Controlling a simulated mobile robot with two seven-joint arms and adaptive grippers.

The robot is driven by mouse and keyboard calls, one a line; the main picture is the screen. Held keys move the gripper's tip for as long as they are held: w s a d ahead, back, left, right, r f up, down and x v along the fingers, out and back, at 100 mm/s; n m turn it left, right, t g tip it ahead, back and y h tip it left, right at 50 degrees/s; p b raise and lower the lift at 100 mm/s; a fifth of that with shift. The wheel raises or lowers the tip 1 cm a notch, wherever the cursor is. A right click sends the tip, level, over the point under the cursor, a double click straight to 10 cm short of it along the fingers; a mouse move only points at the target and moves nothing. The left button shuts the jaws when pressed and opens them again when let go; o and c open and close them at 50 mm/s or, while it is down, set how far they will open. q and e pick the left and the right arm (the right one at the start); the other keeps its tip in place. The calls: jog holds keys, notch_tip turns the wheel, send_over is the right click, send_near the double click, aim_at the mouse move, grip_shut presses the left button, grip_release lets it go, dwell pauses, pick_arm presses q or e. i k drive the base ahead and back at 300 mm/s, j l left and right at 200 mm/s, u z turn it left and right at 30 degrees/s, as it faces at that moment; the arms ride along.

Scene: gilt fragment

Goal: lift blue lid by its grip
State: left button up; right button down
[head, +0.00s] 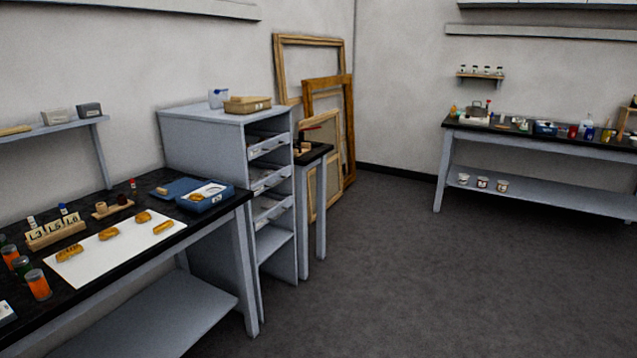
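A flat blue piece that looks like the blue lid (180,186) lies on the black top of the left table, near its back edge. I cannot tell whether the two touch. Neither of my grippers is in the head view.
The left table (100,191) also bears a white sheet (125,242) with several gilt fragments, a labelled rack (56,233) and orange jars (38,285). A grey drawer cabinet (200,136) stands behind. The floor (400,270) is clear toward the far bench (560,142).

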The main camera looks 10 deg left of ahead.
aim_at(177, 186)
jog(key=i+u, duration=0.2)
jog(key=i, duration=0.25)
jog(key=i+l+u, duration=0.15)
jog(key=i, duration=0.3)
jog(key=i+l+u, duration=0.2)
jog(key=i, duration=0.25)
